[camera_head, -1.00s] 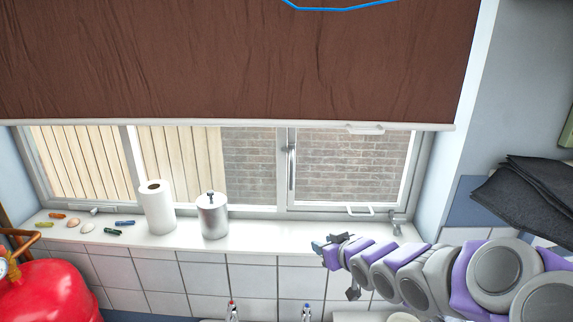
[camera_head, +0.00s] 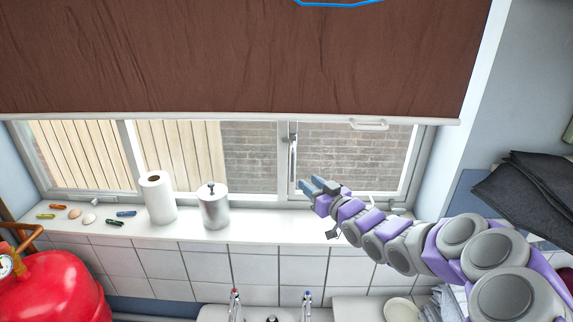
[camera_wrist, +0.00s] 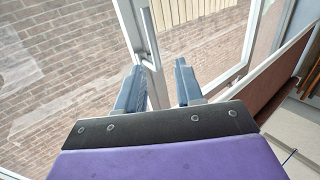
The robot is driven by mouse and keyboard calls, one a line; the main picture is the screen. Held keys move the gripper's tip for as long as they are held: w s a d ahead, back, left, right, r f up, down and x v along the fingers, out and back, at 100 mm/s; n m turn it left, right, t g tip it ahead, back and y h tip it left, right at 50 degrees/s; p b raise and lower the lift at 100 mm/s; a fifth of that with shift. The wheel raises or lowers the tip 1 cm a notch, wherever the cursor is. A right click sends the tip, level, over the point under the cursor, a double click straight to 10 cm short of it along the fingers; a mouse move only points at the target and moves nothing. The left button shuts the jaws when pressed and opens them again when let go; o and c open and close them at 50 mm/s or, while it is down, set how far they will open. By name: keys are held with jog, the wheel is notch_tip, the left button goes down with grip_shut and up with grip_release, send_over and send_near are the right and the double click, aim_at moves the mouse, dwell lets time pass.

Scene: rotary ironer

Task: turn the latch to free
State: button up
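The latch, a silver upright handle (camera_head: 293,158), is on the window's middle frame post. In the wrist view the handle (camera_wrist: 149,32) stands ahead of my gripper, its lower end near the gap between the fingers. My gripper (camera_head: 316,186) is in front of the window, below and a little right of the handle in the head view. In the wrist view my gripper (camera_wrist: 154,80) is open, its two blue-grey fingers apart with nothing held between them. I cannot tell whether a finger touches the handle.
A brown blind (camera_head: 230,60) hangs over the upper window. A red tank (camera_head: 55,290) stands at lower left. Dark cloths (camera_head: 530,195) are at right.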

aim_at(292, 165)
jog(key=w+d+p+x, duration=0.1)
jog(key=p+x, duration=0.1)
jog(key=x, duration=0.9)
jog(key=shift+w+d, duration=0.15)
jog(key=shift+d, duration=0.1)
jog(key=shift+a+r, duration=0.15)
jog(key=shift+a, duration=0.45)
jog(key=shift+c, duration=1.1)
jog(key=shift+a, duration=0.15)
jog(key=c, duration=0.3)
jog(key=shift+d, duration=0.35)
grip_shut()
jog(key=shift+a, duration=0.15)
